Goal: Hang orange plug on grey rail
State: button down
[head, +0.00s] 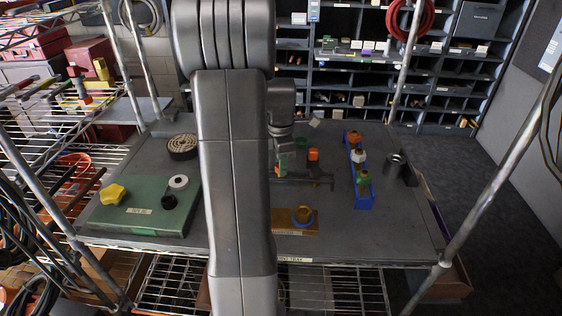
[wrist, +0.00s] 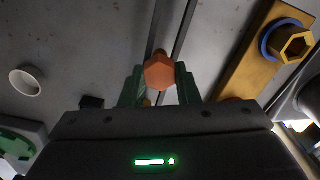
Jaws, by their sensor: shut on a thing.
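The orange plug (wrist: 160,72) has a six-sided head and sits between the two green fingers of my gripper (wrist: 160,88) in the wrist view. My gripper is shut on it. I cannot tell whether the plug touches the rail.
A blue rack (head: 364,198) with several coloured plugs stands to the right, beside a grey metal cup (head: 395,168). A brass plate (head: 280,214) with a blue ring lies nearer. A green board (head: 125,217) with a yellow knob is left. Rack posts stand at the table's corners.

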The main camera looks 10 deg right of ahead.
jog(key=shift+f+b, duration=0.3)
jog(key=shift+f, duration=0.25)
jog(key=c, duration=1)
grip_release()
jog(key=shift+r, duration=0.1)
notch_tip(320, 180, up, 6)
jog(key=p, duration=0.5)
notch_tip(320, 180, up, 14)
jog(key=shift+f+b, duration=0.15)
jog(key=shift+b, duration=0.45)
